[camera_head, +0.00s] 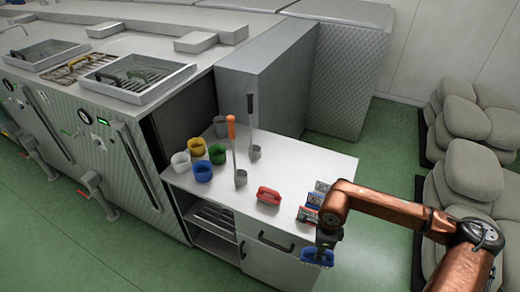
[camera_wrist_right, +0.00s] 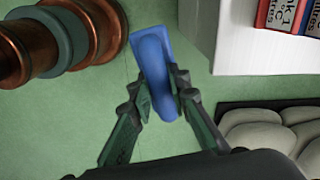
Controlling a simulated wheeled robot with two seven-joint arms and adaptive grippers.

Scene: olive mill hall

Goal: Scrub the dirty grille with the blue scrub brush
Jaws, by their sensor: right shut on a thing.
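The blue scrub brush (camera_head: 318,257) is in my right gripper (camera_head: 326,242), beyond the front right corner of the white worktop. In the right wrist view, the fingers of my right gripper (camera_wrist_right: 158,88) close on both sides of the blue brush (camera_wrist_right: 152,58), with green floor below. I cannot tell for sure which is dirty. My left gripper is not in view.
The white worktop (camera_head: 300,165) holds a red brush (camera_head: 268,195), several coloured cups, long-handled tools and small boxes (camera_head: 309,214). A tall grey cabinet (camera_head: 265,75) stands behind it. Stuffed sacks (camera_head: 470,170) are piled at the right. Green floor is free in front.

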